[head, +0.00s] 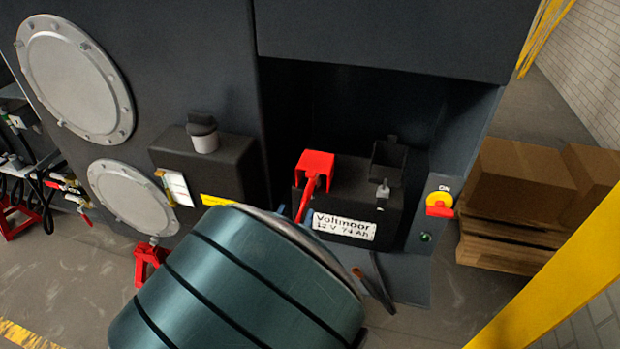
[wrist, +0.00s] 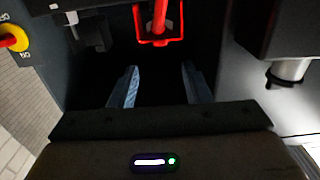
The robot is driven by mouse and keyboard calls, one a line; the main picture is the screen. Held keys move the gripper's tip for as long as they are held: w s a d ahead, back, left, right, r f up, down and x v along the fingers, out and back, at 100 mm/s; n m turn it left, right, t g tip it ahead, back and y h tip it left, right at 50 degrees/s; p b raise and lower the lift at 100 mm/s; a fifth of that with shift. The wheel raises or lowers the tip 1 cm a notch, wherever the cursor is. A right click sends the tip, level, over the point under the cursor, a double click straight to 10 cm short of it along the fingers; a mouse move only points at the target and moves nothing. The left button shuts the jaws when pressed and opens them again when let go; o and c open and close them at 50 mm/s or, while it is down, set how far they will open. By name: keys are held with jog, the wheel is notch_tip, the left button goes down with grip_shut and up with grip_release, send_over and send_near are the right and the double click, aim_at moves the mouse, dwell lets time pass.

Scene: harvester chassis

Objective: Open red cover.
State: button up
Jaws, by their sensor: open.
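The red cover (head: 315,163) is a boxy cap on the top left of a black battery (head: 394,215) in the recess. A red cable (head: 307,200) runs down from it. In the wrist view, the red cover (wrist: 146,38) is at the top middle, with the red cable (wrist: 160,12) in front of it. I cannot tell how far the cover is raised. My gripper (wrist: 158,86) is open and empty. Its fingers point toward the cover, apart from it and to either side of its line.
A black cover (head: 388,158) stands raised behind a grey terminal (head: 383,190) on the battery's right. A yellow-and-red switch (head: 439,203) is on the panel to the right. A black box with a capped neck (head: 203,138) stands left of the recess. Dark recess walls surround the battery.

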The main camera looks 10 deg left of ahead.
aim_at(308, 191)
jog(key=w+p, duration=0.1)
jog(key=w, duration=0.9)
jog(key=shift+w+d+p, duration=0.15)
jog(key=shift+w+p, duration=0.15)
jog(key=shift+w, duration=0.1)
grip_shut()
